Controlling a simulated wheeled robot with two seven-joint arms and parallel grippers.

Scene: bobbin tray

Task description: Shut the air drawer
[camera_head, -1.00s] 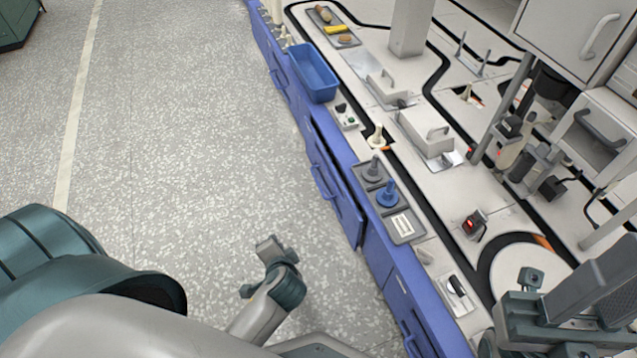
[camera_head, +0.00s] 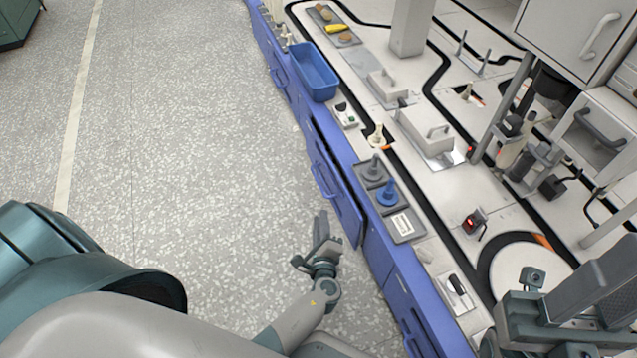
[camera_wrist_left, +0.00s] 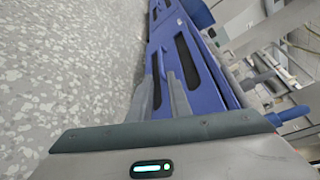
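One blue drawer (camera_head: 341,203) in the counter's front stands partly out, with a dark gap behind its top edge and a blue handle on its face. No label on it is readable, so I cannot tell by name that it is the air drawer. My left gripper (camera_head: 309,243) is open and empty, near the drawer's close end and apart from it. In the left wrist view, the left gripper's fingers (camera_wrist_left: 159,98) are spread, with blue drawer fronts (camera_wrist_left: 206,88) beyond. My right gripper (camera_head: 533,290) is at the lower right over the counter; its fingers are unclear.
Another blue drawer front (camera_head: 407,305) is closer to me. The speckled floor (camera_head: 200,130) at left is clear.

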